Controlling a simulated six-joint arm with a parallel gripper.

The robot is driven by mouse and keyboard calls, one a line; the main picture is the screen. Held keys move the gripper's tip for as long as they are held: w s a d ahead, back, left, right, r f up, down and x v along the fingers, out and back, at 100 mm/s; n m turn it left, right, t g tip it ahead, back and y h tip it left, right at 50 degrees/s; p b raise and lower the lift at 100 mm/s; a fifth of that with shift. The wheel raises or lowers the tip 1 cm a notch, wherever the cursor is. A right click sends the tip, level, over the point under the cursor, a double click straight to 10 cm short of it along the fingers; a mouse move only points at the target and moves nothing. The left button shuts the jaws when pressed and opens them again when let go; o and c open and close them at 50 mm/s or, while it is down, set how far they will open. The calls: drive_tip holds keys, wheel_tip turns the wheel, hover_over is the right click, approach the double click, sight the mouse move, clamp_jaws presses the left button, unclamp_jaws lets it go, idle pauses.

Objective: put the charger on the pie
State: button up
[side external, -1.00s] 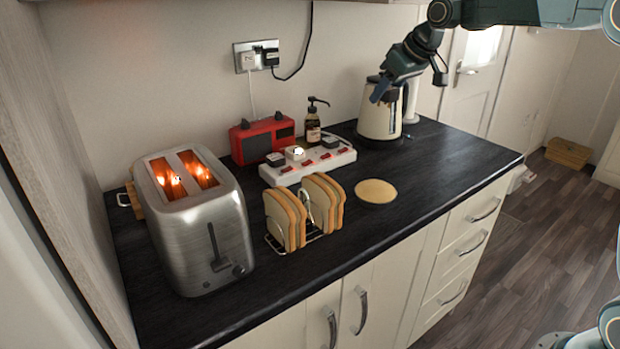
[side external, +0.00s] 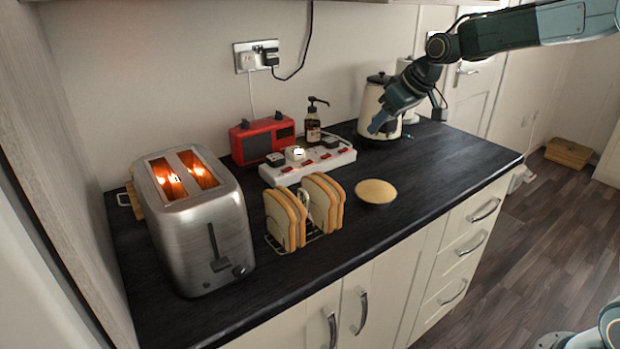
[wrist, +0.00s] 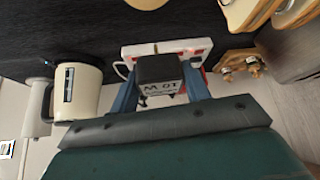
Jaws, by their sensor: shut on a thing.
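The pie (side external: 376,190) is a pale round disc with a dark side, lying on the counter right of the toast rack. Its edge also shows at the top of the wrist view (wrist: 147,3). My gripper (side external: 379,124) is above the counter, in front of the kettle and behind the pie. In the wrist view its blue fingers are shut on the charger (wrist: 160,70), a dark block with lettering on its near face. The charger cannot be made out in the side view.
A white power strip (side external: 308,166) with several plugs lies left of my gripper. The kettle (side external: 377,108), soap bottle (side external: 313,124) and red radio (side external: 262,138) stand behind. The toast rack (side external: 304,209) and toaster (side external: 195,220) are left of the pie. Counter right of the pie is clear.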

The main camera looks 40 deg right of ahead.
wheel_tip(320, 180, down, 10)
drive_tip(key=shift+r, duration=0.15)
drive_tip(key=shift+f, duration=2.1)
drive_tip(key=shift+f, duration=0.15)
drive_tip(key=o, duration=1)
